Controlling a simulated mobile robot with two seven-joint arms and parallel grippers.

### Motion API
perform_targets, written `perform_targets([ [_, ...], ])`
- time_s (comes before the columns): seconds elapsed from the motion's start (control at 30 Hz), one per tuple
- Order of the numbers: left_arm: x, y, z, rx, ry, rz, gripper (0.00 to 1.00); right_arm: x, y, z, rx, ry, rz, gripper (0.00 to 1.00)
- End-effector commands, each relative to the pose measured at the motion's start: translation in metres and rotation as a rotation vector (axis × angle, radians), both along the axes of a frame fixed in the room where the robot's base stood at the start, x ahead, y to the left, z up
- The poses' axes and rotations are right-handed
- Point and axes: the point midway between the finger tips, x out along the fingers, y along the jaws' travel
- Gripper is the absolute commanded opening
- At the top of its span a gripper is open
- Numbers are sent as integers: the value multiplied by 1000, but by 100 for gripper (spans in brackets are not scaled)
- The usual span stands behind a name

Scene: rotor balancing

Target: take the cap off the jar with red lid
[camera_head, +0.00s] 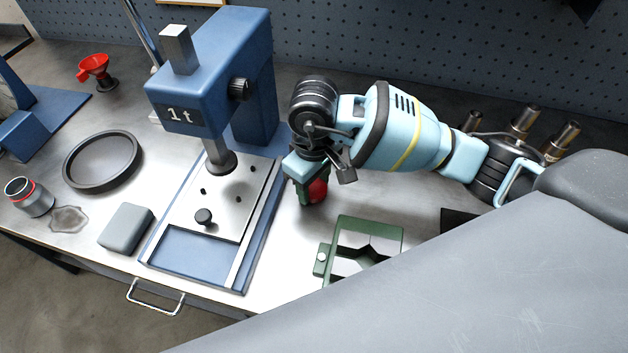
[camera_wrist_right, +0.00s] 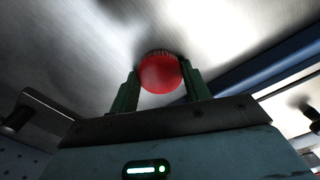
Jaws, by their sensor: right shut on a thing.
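A round red lid (camera_wrist_right: 160,74) with a ridged edge sits between the two green fingers of my right gripper (camera_wrist_right: 162,88) in the right wrist view. In the head view the red lid (camera_head: 318,190) shows partly behind the fingers of my right gripper (camera_head: 309,192), which points down just right of the blue press. The gripper is shut on the lid. My left gripper is not in view.
The blue press (camera_head: 215,85) stands close left of the gripper. A green fixture (camera_head: 368,225) with a V-shaped opening lies to the right front.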

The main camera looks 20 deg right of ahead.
Motion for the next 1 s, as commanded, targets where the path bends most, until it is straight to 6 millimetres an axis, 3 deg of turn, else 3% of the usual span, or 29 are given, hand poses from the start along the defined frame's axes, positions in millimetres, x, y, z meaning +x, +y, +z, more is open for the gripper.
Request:
perform_targets([
  [0.17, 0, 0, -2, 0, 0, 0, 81, 0, 0, -5, -1, 2, 1, 20],
  [0.2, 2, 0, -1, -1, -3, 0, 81, 0, 0, -4, -1, 2, 0, 51],
  [0.33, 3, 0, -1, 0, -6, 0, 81, 0, 0, -3, 0, 1, 0, 68],
  [0.77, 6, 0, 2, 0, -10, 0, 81, 1, 0, 7, 0, -3, 0, 69],
  [1.0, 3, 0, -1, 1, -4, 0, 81, 2, 0, 49, 1, -5, 0, 69],
])
